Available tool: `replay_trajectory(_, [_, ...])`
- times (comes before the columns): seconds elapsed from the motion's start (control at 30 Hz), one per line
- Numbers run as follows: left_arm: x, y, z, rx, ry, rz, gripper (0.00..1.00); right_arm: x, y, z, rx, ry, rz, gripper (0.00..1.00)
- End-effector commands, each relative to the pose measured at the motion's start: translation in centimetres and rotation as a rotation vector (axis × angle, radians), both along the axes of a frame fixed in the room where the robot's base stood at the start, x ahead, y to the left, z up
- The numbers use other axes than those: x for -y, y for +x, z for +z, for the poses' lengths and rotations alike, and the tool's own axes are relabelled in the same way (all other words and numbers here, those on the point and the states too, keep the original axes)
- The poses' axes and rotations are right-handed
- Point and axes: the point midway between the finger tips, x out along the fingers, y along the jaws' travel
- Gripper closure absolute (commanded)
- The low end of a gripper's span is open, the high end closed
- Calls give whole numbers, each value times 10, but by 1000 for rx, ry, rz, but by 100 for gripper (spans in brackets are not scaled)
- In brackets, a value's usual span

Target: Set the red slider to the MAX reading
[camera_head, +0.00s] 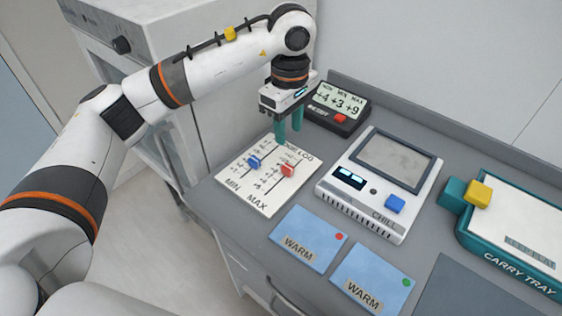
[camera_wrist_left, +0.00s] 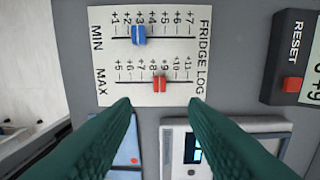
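The white FRIDGE LOG board (camera_head: 238,195) lies on the counter with a MIN and a MAX scale; it also shows in the left wrist view (camera_wrist_left: 103,15). The red slider (camera_wrist_left: 159,84) sits on the MAX line around +8 to +9; exactly where is hard to tell. It also shows in the head view (camera_head: 288,170). The blue slider (camera_wrist_left: 138,35) is near +3 on the MIN line. The display unit (camera_head: 338,103) reads +4, +3, +9 under NOW, MIN, MAX. My left gripper (camera_head: 289,137) is open and empty above the board's far edge, apart from the red slider. My right gripper is out of view.
A CHILL device (camera_head: 417,197) with a blue button stands right of the board. Two blue WARM cards (camera_head: 305,232) (camera_head: 362,262) lie in front. A teal carry tray (camera_head: 468,236) is at the right. The display unit's red RESET button (camera_head: 341,118) is near my left gripper.

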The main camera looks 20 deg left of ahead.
Motion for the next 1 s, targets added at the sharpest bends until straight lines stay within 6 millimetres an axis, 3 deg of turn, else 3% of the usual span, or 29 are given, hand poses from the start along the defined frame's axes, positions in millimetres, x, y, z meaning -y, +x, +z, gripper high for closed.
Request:
replay_trajectory(0.53, [-1, -1, -97, -4, 0, 5, 60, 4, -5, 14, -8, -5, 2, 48])
replay_trajectory(0.73, [-1, 0, -111, -3, -1, 5, 60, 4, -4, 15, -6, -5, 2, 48])
replay_trajectory(1.0, [-1, 0, -112, -1, -1, 5, 60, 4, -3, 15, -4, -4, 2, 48])
